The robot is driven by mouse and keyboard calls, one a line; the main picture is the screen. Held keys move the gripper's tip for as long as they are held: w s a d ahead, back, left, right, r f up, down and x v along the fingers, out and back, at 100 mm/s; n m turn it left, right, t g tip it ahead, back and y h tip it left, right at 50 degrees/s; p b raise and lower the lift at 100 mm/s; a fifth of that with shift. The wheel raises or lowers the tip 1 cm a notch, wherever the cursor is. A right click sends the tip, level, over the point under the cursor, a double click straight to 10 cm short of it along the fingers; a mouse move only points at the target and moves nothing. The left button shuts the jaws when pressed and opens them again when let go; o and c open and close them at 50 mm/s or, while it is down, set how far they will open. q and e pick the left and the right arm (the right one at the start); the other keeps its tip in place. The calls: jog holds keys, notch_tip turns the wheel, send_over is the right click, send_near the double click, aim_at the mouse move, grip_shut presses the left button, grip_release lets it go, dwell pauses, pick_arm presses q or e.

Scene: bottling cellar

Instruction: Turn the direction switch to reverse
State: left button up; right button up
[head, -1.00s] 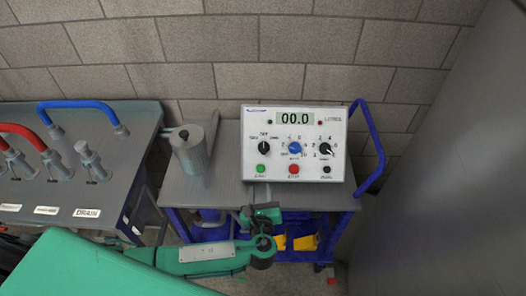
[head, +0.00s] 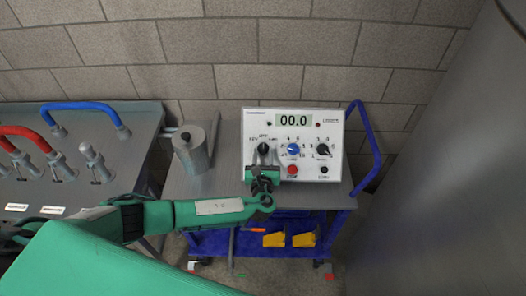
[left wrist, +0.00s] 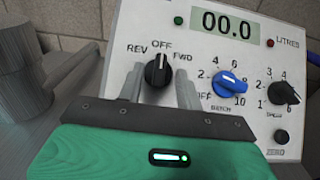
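The direction switch (head: 263,148) is a black knob at the left of the white control box (head: 335,150). In the left wrist view the direction switch (left wrist: 158,70) has the marks REV, OFF and FWD around it, and its white line points up to OFF. My left gripper (head: 263,163) is at the front of the box, just below the switch. In the left wrist view its two grey fingers are open, one on each side of the knob; I cannot tell whether they touch it. The green button is hidden behind the gripper in the head view. My right gripper is not in view.
A blue knob (head: 293,149), another black knob (head: 322,150) and a red button (head: 292,170) are close on the right. The display (head: 294,121) reads 00.0. A grey cylinder (head: 190,148) stands left of the box. The cart has a blue handle (head: 372,145).

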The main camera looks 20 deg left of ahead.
pick_arm(q)
jog(key=shift+w+a, duration=0.2)
jog(key=shift+w, duration=0.3)
grip_shut()
